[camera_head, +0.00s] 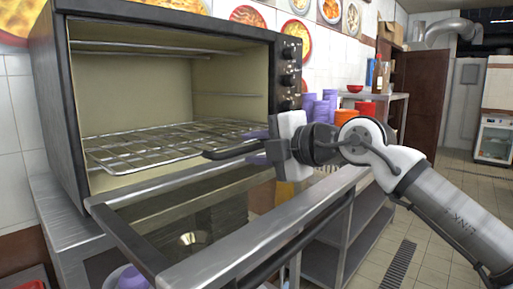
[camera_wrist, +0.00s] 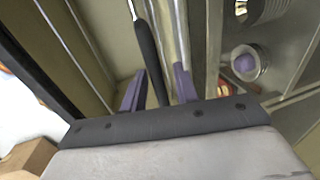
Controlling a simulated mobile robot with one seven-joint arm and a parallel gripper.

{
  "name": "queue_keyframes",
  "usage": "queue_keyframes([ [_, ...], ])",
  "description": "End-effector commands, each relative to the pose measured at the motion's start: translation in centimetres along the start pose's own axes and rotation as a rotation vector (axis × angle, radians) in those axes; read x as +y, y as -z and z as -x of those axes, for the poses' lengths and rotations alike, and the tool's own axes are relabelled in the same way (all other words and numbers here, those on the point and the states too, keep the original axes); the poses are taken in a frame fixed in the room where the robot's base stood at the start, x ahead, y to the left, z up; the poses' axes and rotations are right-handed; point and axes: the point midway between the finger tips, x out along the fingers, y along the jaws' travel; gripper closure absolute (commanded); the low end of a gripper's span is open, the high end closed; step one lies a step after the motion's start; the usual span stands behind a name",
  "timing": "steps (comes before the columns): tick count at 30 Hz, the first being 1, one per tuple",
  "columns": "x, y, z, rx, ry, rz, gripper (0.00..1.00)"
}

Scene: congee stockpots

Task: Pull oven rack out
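The oven (camera_head: 50,110) stands open, its door (camera_head: 250,235) folded down in front. The wire rack (camera_head: 150,146) lies inside on a low level, its front edge near the opening. A dark bar (camera_head: 228,153) shows at the rack's front right; in the wrist view a black bar (camera_wrist: 148,55) runs between my fingers. My gripper (camera_head: 259,150) is at the front right of the opening, beside the rack. In the wrist view its purple fingers (camera_wrist: 159,88) stand apart on either side of the bar, with a gap visible; contact is hard to tell.
Control knobs (camera_head: 290,65) line the oven's right side. A metal shelf unit (camera_head: 345,225) stands to the right, with purple cups (camera_head: 318,108) and red bowls (camera_head: 366,107) behind my arm. The tiled floor at right is clear. A pot (camera_wrist: 245,62) shows in the wrist view.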

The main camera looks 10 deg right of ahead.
Motion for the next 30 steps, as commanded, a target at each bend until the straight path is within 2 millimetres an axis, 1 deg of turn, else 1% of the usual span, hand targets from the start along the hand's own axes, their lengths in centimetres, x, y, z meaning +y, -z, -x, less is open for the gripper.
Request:
queue_keyframes([
  [4,0.0,-0.1,0.8,-0.003,-0.002,0.0,0.7],
  [7,-0.1,-0.1,2.3,-0.004,-0.004,-0.001,0.7],
  [11,-0.1,-0.1,5.2,-0.005,-0.005,-0.001,0.7],
  [15,-0.2,-0.1,8.5,-0.004,-0.003,-0.002,0.7],
  [18,-0.1,-0.1,10.5,-0.003,-0.002,0.0,0.7],
  [21,-0.1,-0.1,12.1,-0.002,-0.001,-0.001,0.7],
  [25,-0.1,0.0,13.3,0.0,0.0,0.0,0.7],
  [30,0.0,0.0,13.8,0.001,0.001,0.0,0.7],
])
